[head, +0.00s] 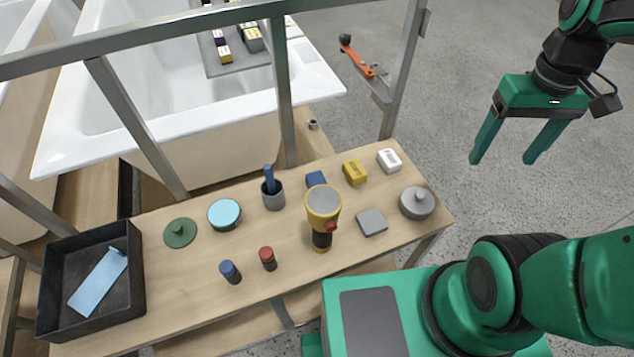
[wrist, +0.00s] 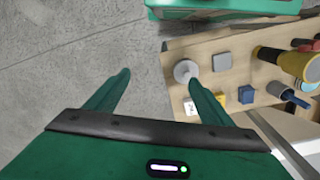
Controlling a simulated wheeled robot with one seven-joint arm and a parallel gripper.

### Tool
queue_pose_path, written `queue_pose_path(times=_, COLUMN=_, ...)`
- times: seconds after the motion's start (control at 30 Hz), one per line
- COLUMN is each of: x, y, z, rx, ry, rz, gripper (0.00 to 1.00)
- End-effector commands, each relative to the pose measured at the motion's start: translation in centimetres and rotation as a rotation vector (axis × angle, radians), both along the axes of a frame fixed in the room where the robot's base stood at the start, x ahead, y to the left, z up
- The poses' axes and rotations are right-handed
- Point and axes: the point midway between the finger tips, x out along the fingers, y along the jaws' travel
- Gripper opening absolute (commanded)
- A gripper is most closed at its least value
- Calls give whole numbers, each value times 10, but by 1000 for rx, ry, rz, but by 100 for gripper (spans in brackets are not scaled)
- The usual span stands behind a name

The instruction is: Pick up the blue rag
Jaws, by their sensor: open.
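A flat light-blue piece (head: 98,283), which looks most like the blue rag, lies slanted inside a black open tray (head: 140,290) at the left end of the wooden bench. A small blue block (head: 316,179) stands mid-bench, also in the wrist view (wrist: 246,94). My gripper (head: 502,160) is open and empty, over the floor right of the bench, far from the tray. Its spread fingers show in the wrist view (wrist: 157,79); the tray does not.
The bench (head: 190,285) carries a yellow torch (head: 323,205), a grey cup (head: 273,197) with a blue handle, a green disc (head: 180,233), a teal-topped tin (head: 225,214) and several small blocks. Metal frame bars (head: 135,127) rise along its back. A white bathtub (head: 190,112) stands behind.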

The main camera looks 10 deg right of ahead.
Motion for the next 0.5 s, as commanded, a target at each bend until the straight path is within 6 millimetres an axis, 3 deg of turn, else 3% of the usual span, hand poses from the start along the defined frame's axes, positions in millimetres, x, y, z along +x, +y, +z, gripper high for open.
queue_pose_path(times=0.1, x=47, y=33, z=-12, rx=-18, ry=19, rz=327, gripper=75)
queue_pose_path(times=0.3, x=110, y=110, z=-40, rx=-29, ry=34, rz=870, gripper=75)
queue_pose_path(times=0.5, x=145, y=211, z=-80, rx=-12, ry=43, rz=1399, gripper=75)
